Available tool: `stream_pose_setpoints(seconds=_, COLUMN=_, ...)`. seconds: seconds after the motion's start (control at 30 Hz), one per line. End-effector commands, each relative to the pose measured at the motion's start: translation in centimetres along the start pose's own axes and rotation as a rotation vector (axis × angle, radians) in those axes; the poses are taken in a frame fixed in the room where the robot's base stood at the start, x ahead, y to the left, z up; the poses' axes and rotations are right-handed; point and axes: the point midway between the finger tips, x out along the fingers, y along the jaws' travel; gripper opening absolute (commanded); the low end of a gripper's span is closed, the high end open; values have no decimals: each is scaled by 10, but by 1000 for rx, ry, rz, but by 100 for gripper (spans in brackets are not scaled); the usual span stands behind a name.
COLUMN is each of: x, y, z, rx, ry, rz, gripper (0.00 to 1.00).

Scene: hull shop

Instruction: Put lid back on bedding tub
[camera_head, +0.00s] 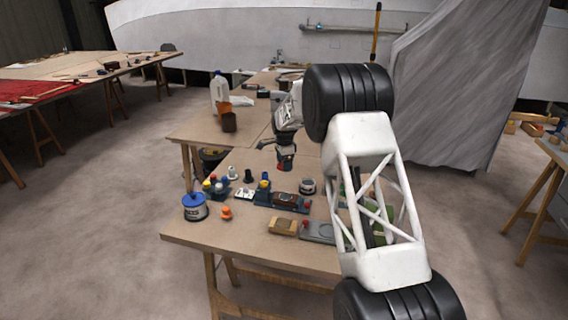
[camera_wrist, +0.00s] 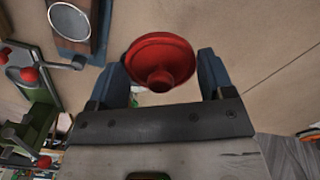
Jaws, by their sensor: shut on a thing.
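My gripper (camera_wrist: 163,75) is shut on a red round lid (camera_wrist: 165,55), with the lid's small knob between the fingers. In the head view my gripper (camera_head: 285,158) is above the bench, with the red lid (camera_head: 285,167) beneath it. A small pale tub (camera_head: 307,187) with a dark rim stands on the bench below and to the right of my gripper; it seems to have no lid, but it is too small to be sure. I cannot read its label. The lid is held above the bench, apart from this tub.
A blue-lidded tub (camera_head: 195,207) and an orange knobbed piece (camera_head: 227,212) stand at the bench's left front. Clamps and fixtures, with a wooden block (camera_head: 283,226), fill the middle and right. A white jug (camera_head: 219,90) stands behind. The left front bench edge is clear.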

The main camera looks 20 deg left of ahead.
Motion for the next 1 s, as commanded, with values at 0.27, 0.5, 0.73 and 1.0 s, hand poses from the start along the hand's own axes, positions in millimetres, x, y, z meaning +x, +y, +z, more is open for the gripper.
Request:
stream_pose_setpoints(seconds=0.27, x=-6, y=17, z=-26, rx=110, ry=0, rz=0, gripper=52)
stream_pose_setpoints(seconds=0.5, x=-13, y=43, z=-63, rx=278, ry=0, rz=0, gripper=52)
stream_pose_setpoints(seconds=0.73, x=-16, y=58, z=-82, rx=375, ry=0, rz=0, gripper=52)
stream_pose_setpoints(seconds=1.0, x=-16, y=60, z=-84, rx=388, ry=0, rz=0, gripper=52)
